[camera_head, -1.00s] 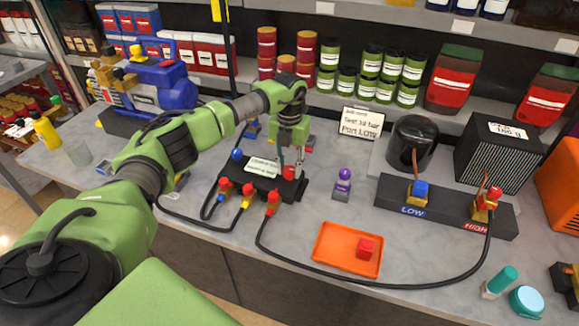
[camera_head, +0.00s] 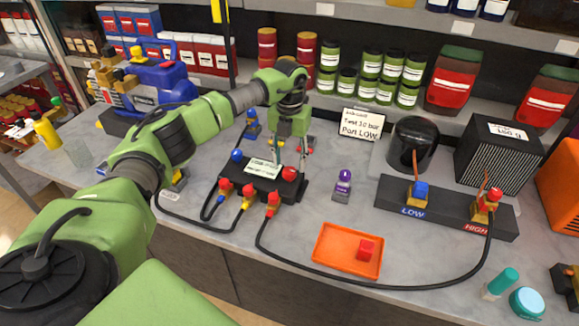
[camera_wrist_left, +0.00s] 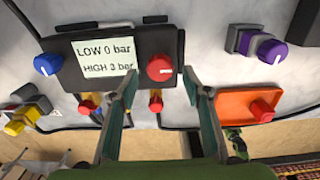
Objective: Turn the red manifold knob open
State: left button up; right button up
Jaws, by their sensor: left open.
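The black manifold box (camera_head: 262,190) lies on the grey bench with a white display. In the left wrist view, the display (camera_wrist_left: 104,57) reads LOW 0 bar, HIGH 3 bar. The red manifold knob (camera_head: 289,174) sits at the box's right end; it also shows in the left wrist view (camera_wrist_left: 159,69) with a pale mark on top. The blue knob (camera_head: 236,155) is at the left end. My left gripper (camera_head: 290,153) is open and empty, pointing down just above the red knob. In the wrist view its fingers (camera_wrist_left: 160,75) stand apart on either side of the knob, not touching it. My right gripper is out of view.
Hoses with red and yellow fittings (camera_head: 248,193) leave the manifold's front. A purple-knobbed block (camera_head: 342,184) and an orange tray (camera_head: 347,254) with a red piece stand to the right. The LOW/HIGH port block (camera_head: 445,212) is farther right.

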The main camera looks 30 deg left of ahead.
aim_at(289, 170)
pick_arm(q)
notch_tip(289, 170, up, 9)
jog(key=shift+f, duration=0.15)
dwell(0.6)
